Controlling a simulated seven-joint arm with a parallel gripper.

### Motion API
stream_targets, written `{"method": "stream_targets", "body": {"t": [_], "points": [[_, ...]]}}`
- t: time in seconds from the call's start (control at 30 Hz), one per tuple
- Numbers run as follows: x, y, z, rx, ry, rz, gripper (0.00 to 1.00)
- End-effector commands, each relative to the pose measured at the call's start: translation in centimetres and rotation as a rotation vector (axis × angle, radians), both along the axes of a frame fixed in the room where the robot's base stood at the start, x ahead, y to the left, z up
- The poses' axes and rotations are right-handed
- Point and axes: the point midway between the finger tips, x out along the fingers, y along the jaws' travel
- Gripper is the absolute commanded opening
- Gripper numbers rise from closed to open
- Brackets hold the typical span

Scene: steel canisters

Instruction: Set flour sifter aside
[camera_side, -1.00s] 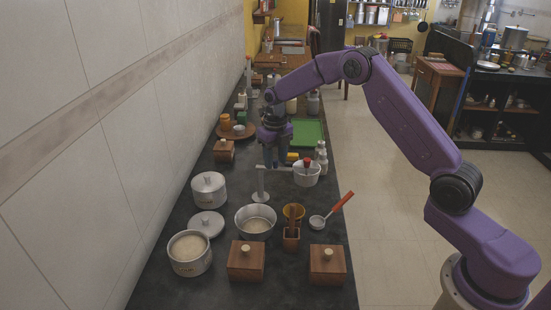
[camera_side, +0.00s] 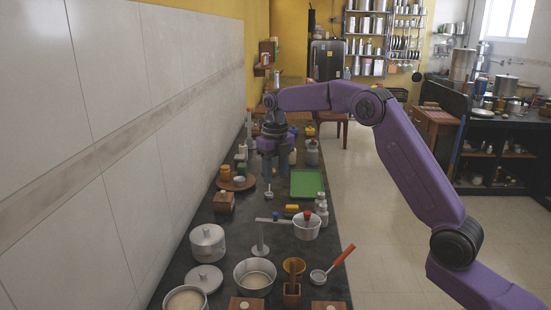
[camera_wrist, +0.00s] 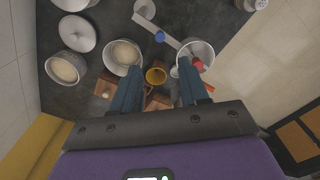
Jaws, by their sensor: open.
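The likely flour sifter is a pale round cup (camera_side: 307,230) by the counter's right edge, with a red part at its rim. It adjoins the horizontal arm of a pale stand (camera_side: 260,238); whether they are joined I cannot tell. In the wrist view the cup (camera_wrist: 203,50) lies partly behind my right finger. My gripper (camera_side: 274,174) is open, above and beyond the stand in the side view. In the wrist view nothing shows held between the fingertips (camera_wrist: 160,68). A small pale item (camera_side: 269,194) shows just below my gripper; its support is unclear.
A lidded canister (camera_side: 208,243) and a loose lid (camera_side: 204,278) are at left.

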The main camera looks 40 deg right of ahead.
Motion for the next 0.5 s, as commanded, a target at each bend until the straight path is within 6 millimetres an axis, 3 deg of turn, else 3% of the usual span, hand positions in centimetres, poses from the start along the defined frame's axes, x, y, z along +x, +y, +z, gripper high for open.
{"method": "stream_targets", "body": {"t": [0.2,0.5], "points": [[0.1,0.0,3.2,0.000,-0.003,0.000,0.44],[0.0,0.0,4.3,0.000,0.000,0.000,0.44]]}}
